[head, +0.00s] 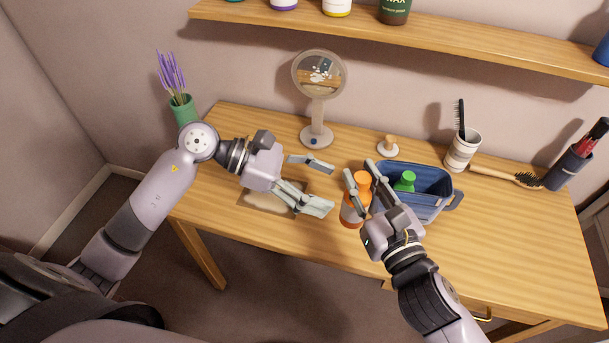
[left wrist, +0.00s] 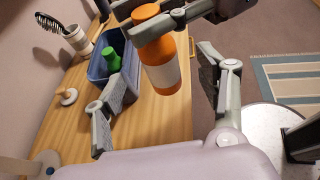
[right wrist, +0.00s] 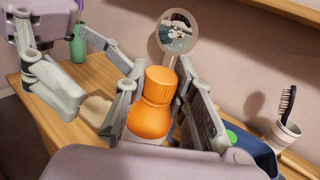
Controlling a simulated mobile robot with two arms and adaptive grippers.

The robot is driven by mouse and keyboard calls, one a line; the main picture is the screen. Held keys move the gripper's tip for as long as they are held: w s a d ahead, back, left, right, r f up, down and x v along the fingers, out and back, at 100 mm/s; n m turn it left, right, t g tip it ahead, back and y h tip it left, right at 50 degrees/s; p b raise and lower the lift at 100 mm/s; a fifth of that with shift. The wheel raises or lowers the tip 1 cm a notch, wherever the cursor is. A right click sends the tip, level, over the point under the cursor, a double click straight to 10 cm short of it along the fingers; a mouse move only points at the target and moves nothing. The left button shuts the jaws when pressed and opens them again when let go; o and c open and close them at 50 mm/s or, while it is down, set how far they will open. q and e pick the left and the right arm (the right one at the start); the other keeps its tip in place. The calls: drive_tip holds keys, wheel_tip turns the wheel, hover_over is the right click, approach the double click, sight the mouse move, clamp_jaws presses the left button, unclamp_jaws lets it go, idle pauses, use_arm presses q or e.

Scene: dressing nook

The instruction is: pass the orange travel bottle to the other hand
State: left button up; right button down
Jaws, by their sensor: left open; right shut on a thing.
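The orange travel bottle (head: 351,212) has an orange cap and a pale label band. My right gripper (head: 359,183) is shut on it and holds it upright above the table, left of the blue bin. In the right wrist view the bottle (right wrist: 150,115) stands between the two fingers. My left gripper (head: 322,186) is open and empty, just left of the bottle and apart from it. In the left wrist view the bottle (left wrist: 162,65) shows ahead, beyond the gap between the open fingers (left wrist: 155,100).
A blue bin (head: 432,203) with a green-capped bottle (head: 405,181) stands right of the bottle. A round mirror (head: 318,135) stands behind. A flat mat (head: 262,201) lies under my left gripper. A cup with a brush (head: 463,149) is at the right. The table's front right is clear.

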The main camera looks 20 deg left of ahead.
sight(348, 216)
use_arm(q)
drive_tip(key=x, duration=0.8)
drive_tip(key=shift+w+d+f, duration=0.15)
drive_tip(key=shift+d, duration=0.15)
drive_tip(key=shift+c, duration=0.2)
drive_tip(key=c, duration=1.2)
drive_tip(key=shift+c, duration=0.5)
use_arm(e)
drive_tip(key=c, duration=1.3)
unclamp_jaws()
drive_tip(key=shift+d, duration=0.1)
